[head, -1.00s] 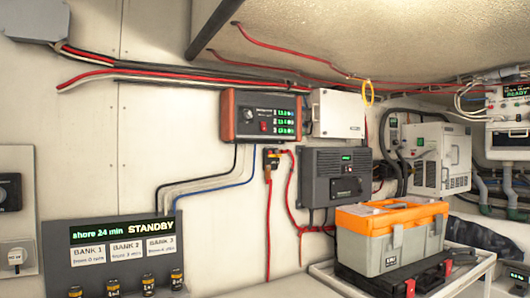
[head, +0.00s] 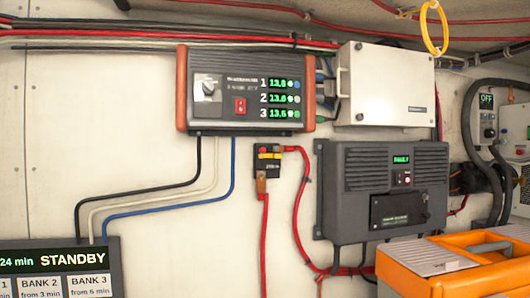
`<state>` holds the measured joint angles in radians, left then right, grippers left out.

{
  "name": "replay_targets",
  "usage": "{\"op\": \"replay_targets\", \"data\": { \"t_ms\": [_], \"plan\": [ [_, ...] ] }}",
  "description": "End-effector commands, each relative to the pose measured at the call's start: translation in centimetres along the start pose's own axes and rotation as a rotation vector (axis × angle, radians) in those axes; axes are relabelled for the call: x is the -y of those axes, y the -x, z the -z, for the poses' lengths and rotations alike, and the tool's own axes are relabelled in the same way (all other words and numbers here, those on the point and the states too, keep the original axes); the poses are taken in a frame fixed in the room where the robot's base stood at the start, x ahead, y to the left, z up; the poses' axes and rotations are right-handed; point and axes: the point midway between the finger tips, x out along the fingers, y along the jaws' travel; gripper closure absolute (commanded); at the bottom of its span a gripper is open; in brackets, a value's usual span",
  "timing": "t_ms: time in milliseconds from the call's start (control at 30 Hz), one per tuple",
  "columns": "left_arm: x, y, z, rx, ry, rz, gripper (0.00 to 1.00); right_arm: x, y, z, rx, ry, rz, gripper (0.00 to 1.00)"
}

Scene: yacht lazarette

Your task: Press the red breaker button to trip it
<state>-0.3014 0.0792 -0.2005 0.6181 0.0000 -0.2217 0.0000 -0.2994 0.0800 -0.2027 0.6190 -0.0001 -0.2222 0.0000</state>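A small black breaker (head: 268,158) with yellow-orange parts is fixed to the white wall, left of a dark grey unit. Red cables run from its upper right side and from its bottom. Neither of my grippers is in view.
The dark grey unit (head: 375,226) and a white box (head: 384,85) are on the wall. A yellow ring (head: 434,28) hangs at upper right.

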Motion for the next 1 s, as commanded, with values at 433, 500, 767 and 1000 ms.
{"op": "replay_targets", "data": {
  "t_ms": [433,500,767,1000],
  "plan": [
    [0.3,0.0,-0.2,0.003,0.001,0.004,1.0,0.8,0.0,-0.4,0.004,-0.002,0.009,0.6],
    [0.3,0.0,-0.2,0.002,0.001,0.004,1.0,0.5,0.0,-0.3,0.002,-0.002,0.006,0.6],
    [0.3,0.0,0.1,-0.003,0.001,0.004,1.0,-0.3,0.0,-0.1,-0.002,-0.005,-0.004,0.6],
    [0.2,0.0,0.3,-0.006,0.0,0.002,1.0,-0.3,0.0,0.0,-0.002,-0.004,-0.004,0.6]
  ]
}}
